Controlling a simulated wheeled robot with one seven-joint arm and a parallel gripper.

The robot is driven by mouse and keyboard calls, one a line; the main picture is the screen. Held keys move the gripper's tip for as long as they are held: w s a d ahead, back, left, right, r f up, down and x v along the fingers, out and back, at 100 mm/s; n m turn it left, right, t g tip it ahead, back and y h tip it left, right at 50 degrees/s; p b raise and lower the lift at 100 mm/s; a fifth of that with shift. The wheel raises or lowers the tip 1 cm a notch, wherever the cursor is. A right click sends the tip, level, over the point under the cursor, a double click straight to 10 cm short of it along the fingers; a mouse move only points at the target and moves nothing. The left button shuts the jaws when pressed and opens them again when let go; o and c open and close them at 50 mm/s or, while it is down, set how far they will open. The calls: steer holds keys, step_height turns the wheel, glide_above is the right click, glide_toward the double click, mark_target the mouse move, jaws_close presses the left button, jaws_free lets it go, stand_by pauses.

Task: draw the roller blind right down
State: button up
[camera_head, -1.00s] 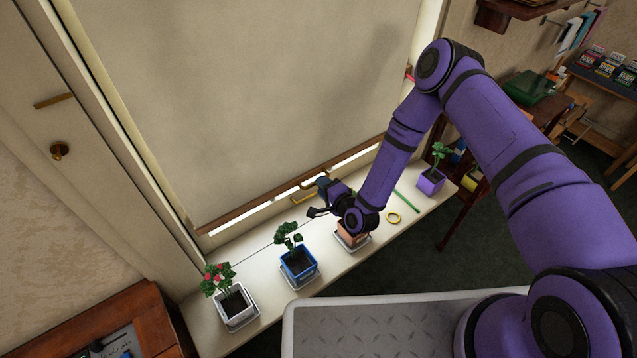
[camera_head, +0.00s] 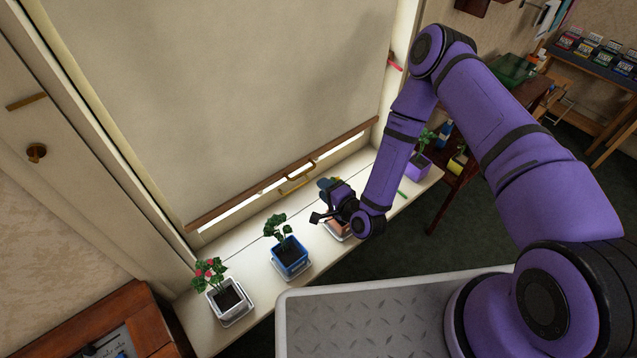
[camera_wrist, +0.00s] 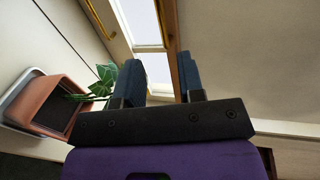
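The cream roller blind (camera_head: 250,90) hangs over most of the window. Its wooden bottom bar (camera_head: 230,205) is a little above the sill, with a bright strip of glass below. A brass pull (camera_head: 297,172) is near the middle of the bar. My gripper (camera_head: 321,201) is over the sill, to the right of the pull and in front of the bar, apparently apart from both. In the wrist view my gripper (camera_wrist: 160,78) has its two blue fingers apart, with nothing held. The bar (camera_wrist: 186,65) shows beyond the right finger, with brass (camera_wrist: 162,18) at its edge.
Potted plants stand along the sill (camera_head: 260,238): a white pot (camera_head: 228,298), a blue pot (camera_head: 290,257), a terracotta pot (camera_wrist: 52,105) close by my gripper and a purple pot (camera_head: 417,166). A red cleat-like thing (camera_head: 395,66) is on the right window frame.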

mark_target(304, 173)
steer(key=w+a+m+t+h, duration=0.1)
steer(key=w+a, duration=0.1)
steer(key=w, duration=0.1)
steer(key=w+a+f+m+h, duration=0.1)
steer(key=w+a+h, duration=0.1)
steer(key=w, duration=0.1)
steer(key=w+a+f+m+t+h, duration=0.1)
steer(key=w+h, duration=0.1)
steer(key=shift+w+a+t, duration=0.3)
steer(key=shift+w+a, duration=0.1)
stand_by(0.6)
steer(key=shift+f, duration=0.1)
jaws_close()
